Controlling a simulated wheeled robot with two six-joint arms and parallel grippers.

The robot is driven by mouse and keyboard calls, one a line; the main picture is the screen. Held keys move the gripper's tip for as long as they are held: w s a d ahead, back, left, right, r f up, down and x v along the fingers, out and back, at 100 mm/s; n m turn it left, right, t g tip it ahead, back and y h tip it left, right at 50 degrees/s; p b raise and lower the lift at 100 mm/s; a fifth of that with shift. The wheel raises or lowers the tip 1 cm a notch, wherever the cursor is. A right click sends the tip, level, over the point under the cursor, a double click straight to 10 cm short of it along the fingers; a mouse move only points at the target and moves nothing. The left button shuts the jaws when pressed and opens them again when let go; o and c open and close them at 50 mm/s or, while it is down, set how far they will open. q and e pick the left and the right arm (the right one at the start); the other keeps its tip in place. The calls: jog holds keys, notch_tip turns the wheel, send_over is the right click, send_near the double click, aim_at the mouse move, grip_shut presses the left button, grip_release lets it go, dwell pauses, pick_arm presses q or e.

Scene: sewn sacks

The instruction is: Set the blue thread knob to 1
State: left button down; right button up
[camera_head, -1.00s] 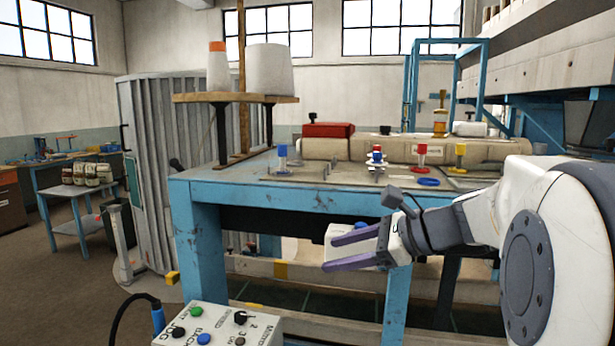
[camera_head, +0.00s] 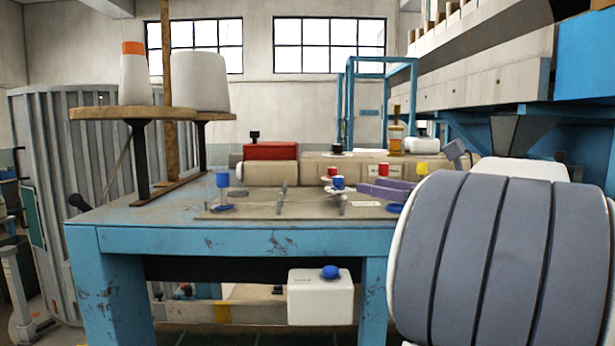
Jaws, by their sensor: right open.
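Several coloured knobs stand on the blue worktable (camera_head: 250,240). One blue knob (camera_head: 222,181) stands on a post at the left of the tabletop. A smaller blue knob (camera_head: 337,183) sits near the middle, close to a red knob (camera_head: 332,172). Any dial marks are too small to read. My right gripper (camera_head: 368,185) reaches in from the right with its two purple fingers apart, over the table's right part. It appears just right of the smaller blue knob, with nothing visible between the fingers. My left gripper is out of view.
A white box with a blue button (camera_head: 330,272) hangs below the table's front edge. Another red knob (camera_head: 383,169) and a yellow knob (camera_head: 422,168) stand behind my gripper. Thread cones on a wooden shelf (camera_head: 95,113) rise at the left. My right arm hides the right side.

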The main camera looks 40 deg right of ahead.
aim_at(342, 179)
jog(key=shift+w+r, duration=0.15)
jog(key=shift+w, duration=0.15)
jog(key=w+p, duration=0.1)
jog(key=w, duration=0.1)
jog(key=w+p, duration=0.1)
jog(key=w, duration=0.2)
jog(key=w+a+p, duration=0.1)
jog(key=w, duration=0.2)
jog(key=shift+w, duration=0.2)
jog(key=shift+w+a+p, duration=0.1)
jog(key=shift+w+p, duration=0.2)
jog(key=shift+w, duration=0.45)
grip_shut()
